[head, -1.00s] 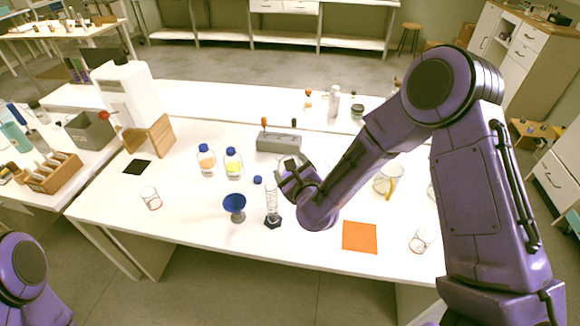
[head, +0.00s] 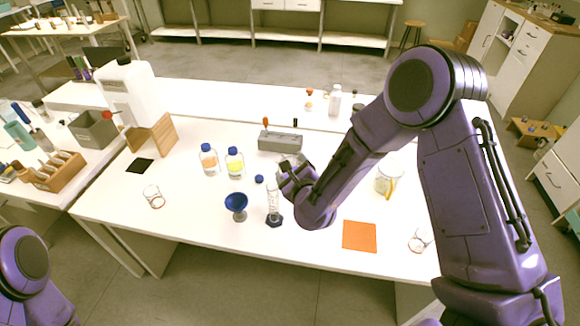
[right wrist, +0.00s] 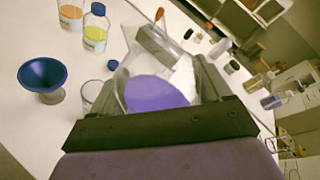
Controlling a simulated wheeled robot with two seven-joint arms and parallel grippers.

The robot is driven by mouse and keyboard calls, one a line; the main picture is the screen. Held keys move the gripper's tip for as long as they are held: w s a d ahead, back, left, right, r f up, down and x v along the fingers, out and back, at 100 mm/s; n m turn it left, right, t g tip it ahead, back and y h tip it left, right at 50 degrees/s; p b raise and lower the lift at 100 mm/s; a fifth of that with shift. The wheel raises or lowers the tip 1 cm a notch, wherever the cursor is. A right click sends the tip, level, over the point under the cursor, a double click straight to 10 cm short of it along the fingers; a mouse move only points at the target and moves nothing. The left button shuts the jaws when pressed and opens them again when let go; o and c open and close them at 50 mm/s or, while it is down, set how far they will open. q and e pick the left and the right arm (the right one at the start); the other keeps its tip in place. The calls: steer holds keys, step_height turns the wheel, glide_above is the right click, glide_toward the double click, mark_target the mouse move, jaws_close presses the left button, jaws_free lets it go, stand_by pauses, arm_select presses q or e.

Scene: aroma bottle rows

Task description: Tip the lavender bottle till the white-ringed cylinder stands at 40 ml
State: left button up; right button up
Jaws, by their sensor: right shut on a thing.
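My right gripper (head: 290,178) is shut on a clear bottle holding lavender liquid (right wrist: 158,93), which fills the middle of the right wrist view. In the head view the bottle is mostly hidden by the gripper, just above and right of the measuring cylinder (head: 274,208). The clear cylinder stands upright on a dark hexagonal base (head: 275,221). In the right wrist view a clear rim, likely the cylinder's (right wrist: 88,92), shows left of the bottle. Its ring and liquid level are too small to read. My left gripper is out of view.
A blue goblet-shaped cup (head: 236,203) stands close left of the cylinder. Blue-capped bottles with orange (head: 209,161) and yellow (head: 235,164) liquid stand behind.

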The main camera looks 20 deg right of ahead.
steer(key=shift+s+d+f+n+g+h+p, duration=0.15)
steer(key=shift+f+n+g+h+p, duration=0.15)
steer(key=shift+n+p, duration=0.25)
steer(key=shift+d+f+n+g+h+p, duration=0.15)
steer(key=shift+f+n+g+h+p, duration=0.1)
steer(key=shift+n+p, duration=0.25)
stand_by(0.4)
steer(key=shift+s+d+f+n+h+b, duration=0.1)
steer(key=shift+f+n+h+b, duration=0.15)
steer(key=shift+f, duration=0.35)
steer(key=shift+d+f+n+b, duration=0.1)
steer(key=shift+f+n, duration=0.2)
steer(key=shift+f, duration=0.25)
stand_by(0.3)
steer(key=shift+f+n+g, duration=0.1)
steer(key=shift+n+g, duration=0.2)
steer(key=shift+g, duration=0.05)
steer(key=shift+d+f+n+h+p, duration=0.1)
steer(key=shift+f+n+h+p, duration=0.05)
steer(key=shift+n+h+p, duration=0.2)
steer(key=shift+r+n+g+h+p, duration=0.4)
steer(key=shift+r+n+p, duration=0.1)
steer(key=shift+p, duration=0.35)
steer(key=shift+f, duration=0.1)
steer(key=shift+b, duration=0.35)
stand_by(0.4)
